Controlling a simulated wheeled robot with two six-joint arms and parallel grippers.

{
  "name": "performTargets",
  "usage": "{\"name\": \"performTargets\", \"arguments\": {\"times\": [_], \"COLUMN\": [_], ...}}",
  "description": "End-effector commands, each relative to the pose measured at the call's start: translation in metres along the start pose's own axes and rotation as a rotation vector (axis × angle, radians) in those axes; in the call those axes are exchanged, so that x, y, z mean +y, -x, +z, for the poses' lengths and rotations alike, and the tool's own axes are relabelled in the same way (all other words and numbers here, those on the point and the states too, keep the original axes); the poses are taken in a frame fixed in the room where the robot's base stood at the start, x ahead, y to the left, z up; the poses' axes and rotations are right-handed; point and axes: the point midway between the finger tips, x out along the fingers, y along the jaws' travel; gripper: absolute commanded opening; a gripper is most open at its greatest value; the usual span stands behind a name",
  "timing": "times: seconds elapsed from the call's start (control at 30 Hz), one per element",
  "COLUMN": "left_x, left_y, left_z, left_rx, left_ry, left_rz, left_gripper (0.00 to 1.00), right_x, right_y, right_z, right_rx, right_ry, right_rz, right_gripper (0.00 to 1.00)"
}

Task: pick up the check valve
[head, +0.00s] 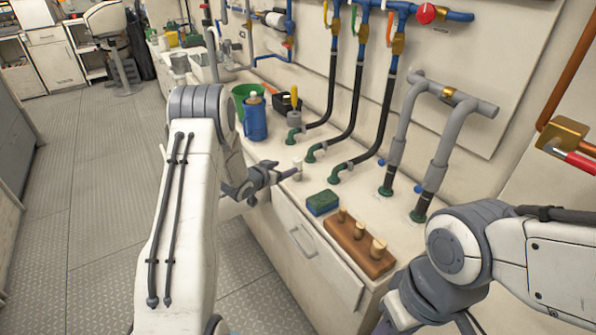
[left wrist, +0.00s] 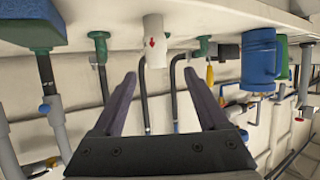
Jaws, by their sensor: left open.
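The check valve (left wrist: 153,32) is a short white cylinder with a red arrow on its side. In the left wrist view it stands on the counter, beyond and between my fingertips, slightly left of the middle. In the head view the check valve (head: 298,168) shows as a small pale piece near the counter's front edge. My left gripper (head: 284,175) points at it from the left, just short of it. In the left wrist view the jaws of my left gripper (left wrist: 161,77) are apart with nothing between them. My right gripper is outside the views; only the right arm shows.
A green-and-blue sponge (head: 322,203) and a wooden block with pegs (head: 360,245) lie right of the valve. A blue jug (head: 255,118) and green bucket (head: 242,97) stand farther back. Black hoses with green fittings (head: 335,173) rise close behind the valve.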

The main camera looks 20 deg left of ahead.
Motion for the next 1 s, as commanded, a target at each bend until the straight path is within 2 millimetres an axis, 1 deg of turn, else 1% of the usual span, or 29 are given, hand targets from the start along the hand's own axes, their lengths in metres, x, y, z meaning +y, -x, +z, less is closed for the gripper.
{"name": "performTargets", "arguments": {"times": [0.03, 0.13, 0.2, 0.43, 0.6, 0.7, 0.8, 1.0], "left_x": [0.002, 0.002, 0.003, 0.004, 0.008, 0.007, 0.006, 0.006], "left_y": [-0.009, -0.025, -0.033, -0.050, -0.075, -0.086, -0.092, -0.093], "left_z": [-0.001, -0.001, -0.001, -0.002, -0.004, -0.003, -0.003, -0.003], "left_rx": [0.002, 0.000, 0.000, -0.001, -0.001, -0.001, -0.002, -0.002], "left_ry": [-0.002, -0.002, -0.001, -0.002, -0.002, -0.001, -0.001, -0.001], "left_rz": [0.003, 0.003, 0.003, 0.003, 0.003, 0.002, 0.001, 0.001], "left_gripper": [0.77, 0.77, 0.77, 0.77, 0.77, 0.77, 0.77, 0.77], "right_x": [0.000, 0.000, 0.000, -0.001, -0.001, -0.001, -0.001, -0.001], "right_y": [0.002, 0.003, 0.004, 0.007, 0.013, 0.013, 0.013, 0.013], "right_z": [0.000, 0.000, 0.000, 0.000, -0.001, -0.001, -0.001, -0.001], "right_rx": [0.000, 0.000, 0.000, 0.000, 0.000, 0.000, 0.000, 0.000], "right_ry": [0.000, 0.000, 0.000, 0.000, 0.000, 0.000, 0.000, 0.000], "right_rz": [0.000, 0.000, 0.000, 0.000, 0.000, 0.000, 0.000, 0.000], "right_gripper": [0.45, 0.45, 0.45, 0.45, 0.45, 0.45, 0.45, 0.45]}}
